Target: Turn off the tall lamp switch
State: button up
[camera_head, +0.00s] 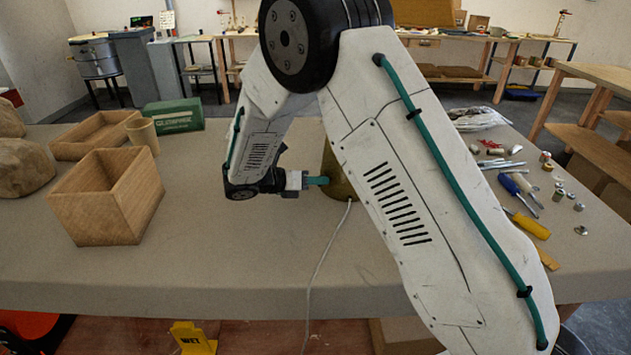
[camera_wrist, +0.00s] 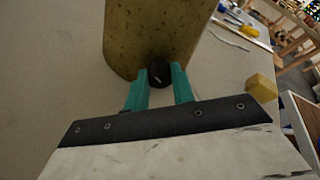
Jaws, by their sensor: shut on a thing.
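The tall lamp shows as a brass-coloured, speckled cylinder (camera_wrist: 150,35) in the wrist view, and its top is out of that frame. In the head view only a strip of the lamp body (camera_head: 337,180) shows behind my arm, and the rest is hidden. A round black switch knob (camera_wrist: 160,74) with a pale mark sits low on the cylinder's near side. My gripper (camera_wrist: 161,84) has its teal fingers on both sides of the knob, shut on it. In the head view my gripper (camera_head: 318,181) reaches the lamp from the left.
A pale cord (camera_head: 319,265) runs from the lamp over the table's front edge. An open wooden box (camera_head: 108,205), a tray, a cup and a green case (camera_head: 172,116) stand at left. Screwdrivers (camera_head: 528,223) and small parts lie at right.

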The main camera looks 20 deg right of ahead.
dwell(0.4)
jog(key=o, duration=1)
jog(key=shift+a, duration=0.1)
jog(key=v, duration=0.7)
jog(key=shift+a, duration=0.35)
